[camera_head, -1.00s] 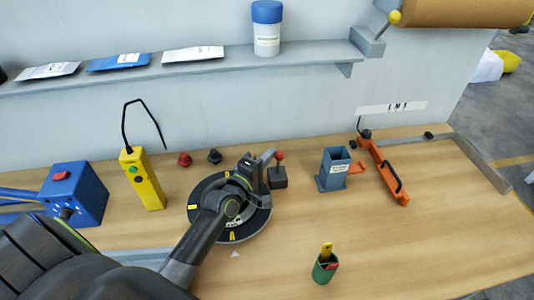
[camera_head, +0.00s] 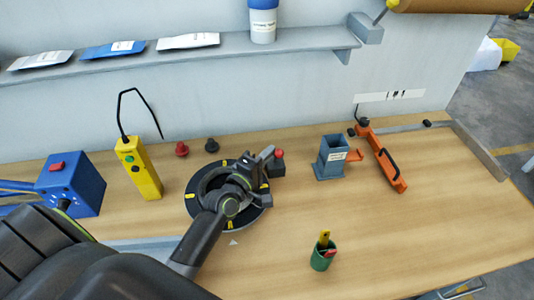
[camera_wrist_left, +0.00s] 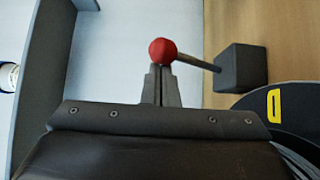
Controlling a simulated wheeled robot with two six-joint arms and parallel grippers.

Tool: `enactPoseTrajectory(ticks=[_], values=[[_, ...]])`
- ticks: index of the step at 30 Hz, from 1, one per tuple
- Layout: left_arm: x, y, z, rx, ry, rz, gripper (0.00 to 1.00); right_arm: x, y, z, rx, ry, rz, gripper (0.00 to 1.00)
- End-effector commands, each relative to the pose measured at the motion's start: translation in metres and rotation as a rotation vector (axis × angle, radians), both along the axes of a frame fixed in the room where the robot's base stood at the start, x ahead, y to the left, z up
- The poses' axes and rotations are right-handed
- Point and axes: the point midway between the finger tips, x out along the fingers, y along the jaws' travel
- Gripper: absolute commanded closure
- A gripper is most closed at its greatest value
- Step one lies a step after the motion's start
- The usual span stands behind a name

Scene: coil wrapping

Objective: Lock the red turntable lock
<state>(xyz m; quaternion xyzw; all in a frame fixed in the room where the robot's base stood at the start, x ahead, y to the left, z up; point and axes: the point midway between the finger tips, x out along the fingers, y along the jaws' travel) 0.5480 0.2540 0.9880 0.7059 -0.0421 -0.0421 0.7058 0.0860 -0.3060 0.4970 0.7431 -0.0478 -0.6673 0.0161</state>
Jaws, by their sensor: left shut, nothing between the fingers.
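The red turntable lock is a red ball knob (camera_head: 279,153) on a short rod rising from a dark block (camera_head: 278,169), at the right edge of the black turntable (camera_head: 195,205) with yellow marks. My left gripper (camera_head: 266,154) reaches over the turntable, its fingertips close beside the knob. In the left wrist view its fingers (camera_wrist_left: 159,82) are shut and empty, with the red knob (camera_wrist_left: 162,51) right at their tips. The rod runs from the knob to the block (camera_wrist_left: 240,68). I cannot tell whether the fingers touch the knob. My right gripper is not in view.
A grey-blue holder (camera_head: 332,158) and an orange-handled tool (camera_head: 384,162) stand to the right. A green cup (camera_head: 321,258) stands in front. A yellow control box (camera_head: 138,170) and blue box (camera_head: 73,185) are on the left. The front right tabletop is clear.

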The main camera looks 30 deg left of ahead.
Motion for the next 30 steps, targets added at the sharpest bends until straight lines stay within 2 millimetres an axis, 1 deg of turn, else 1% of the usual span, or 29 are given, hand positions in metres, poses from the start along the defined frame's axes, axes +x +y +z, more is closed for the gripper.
enactPoseTrajectory(ticks=[7,11,14,24,30], values=[[-0.002,0.000,0.000,-0.001,0.001,0.000,1.00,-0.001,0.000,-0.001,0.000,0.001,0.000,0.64],[-0.015,0.002,-0.002,-0.001,0.002,0.000,1.00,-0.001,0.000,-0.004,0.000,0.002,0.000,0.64],[-0.032,0.004,-0.002,0.000,0.002,0.000,1.00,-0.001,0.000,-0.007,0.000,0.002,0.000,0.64],[-0.103,0.013,-0.005,0.001,0.004,0.001,1.00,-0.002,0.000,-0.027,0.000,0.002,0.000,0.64],[-0.140,0.017,-0.004,0.000,0.003,0.000,1.00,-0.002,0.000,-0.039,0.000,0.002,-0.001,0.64]])
